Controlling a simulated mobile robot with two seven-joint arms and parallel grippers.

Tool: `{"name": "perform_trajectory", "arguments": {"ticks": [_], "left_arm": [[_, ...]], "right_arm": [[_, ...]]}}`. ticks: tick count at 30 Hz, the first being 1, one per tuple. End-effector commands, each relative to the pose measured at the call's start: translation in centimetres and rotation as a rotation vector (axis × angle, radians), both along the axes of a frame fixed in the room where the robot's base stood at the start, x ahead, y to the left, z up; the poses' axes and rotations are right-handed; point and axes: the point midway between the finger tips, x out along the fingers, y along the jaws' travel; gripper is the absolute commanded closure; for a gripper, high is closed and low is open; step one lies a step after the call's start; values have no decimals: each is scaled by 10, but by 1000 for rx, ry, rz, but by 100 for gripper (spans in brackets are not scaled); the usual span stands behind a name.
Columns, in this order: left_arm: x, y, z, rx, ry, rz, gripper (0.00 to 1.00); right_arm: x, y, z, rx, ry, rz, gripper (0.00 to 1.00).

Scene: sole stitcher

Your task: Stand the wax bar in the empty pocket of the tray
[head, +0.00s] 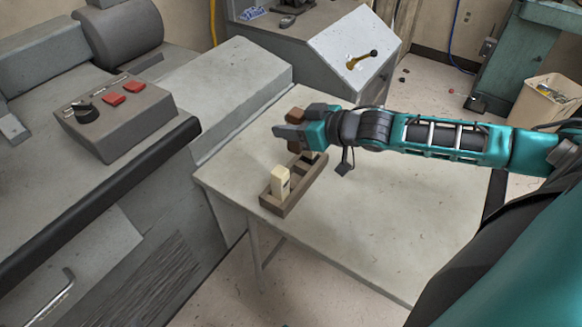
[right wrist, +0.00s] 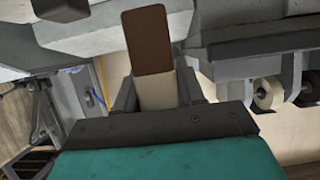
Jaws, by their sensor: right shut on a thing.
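My right gripper (head: 292,131) is shut on a brown bar (head: 296,115), which I take as the wax bar, and holds it above the tray's far end. The bar shows above and below the fingers. In the right wrist view the bar (right wrist: 148,40) is brown, with a cream part at the jaws. The long brown tray (head: 306,188) lies near the table's left edge. A cream block (head: 281,181) with a dark mark stands in its near end. The tray's middle looks empty. A dark thing shows in the far end, partly hidden by my gripper. My left gripper is out of view.
The pale table (head: 380,215) is clear right of the tray. Left of it stands a grey machine with a control box (head: 115,118) bearing red buttons. Behind is a sloped grey cabinet (head: 355,52) with a brass-coloured handle. A bin (head: 545,103) stands at the far right.

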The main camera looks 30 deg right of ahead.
Motion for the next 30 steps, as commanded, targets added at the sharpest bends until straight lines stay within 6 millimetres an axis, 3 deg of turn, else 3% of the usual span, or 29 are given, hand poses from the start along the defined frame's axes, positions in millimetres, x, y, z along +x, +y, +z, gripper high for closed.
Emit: {"name": "perform_trajectory", "arguments": {"ticks": [1,7,14,22,30], "left_arm": [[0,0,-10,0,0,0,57],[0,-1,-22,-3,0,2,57],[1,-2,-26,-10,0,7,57],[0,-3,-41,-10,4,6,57],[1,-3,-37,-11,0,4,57]], "right_arm": [[0,0,-20,3,2,-2,94],[0,1,-60,2,0,1,94],[0,1,-75,2,0,1,94],[0,1,-113,0,0,1,94],[0,1,-113,0,0,1,94]]}}
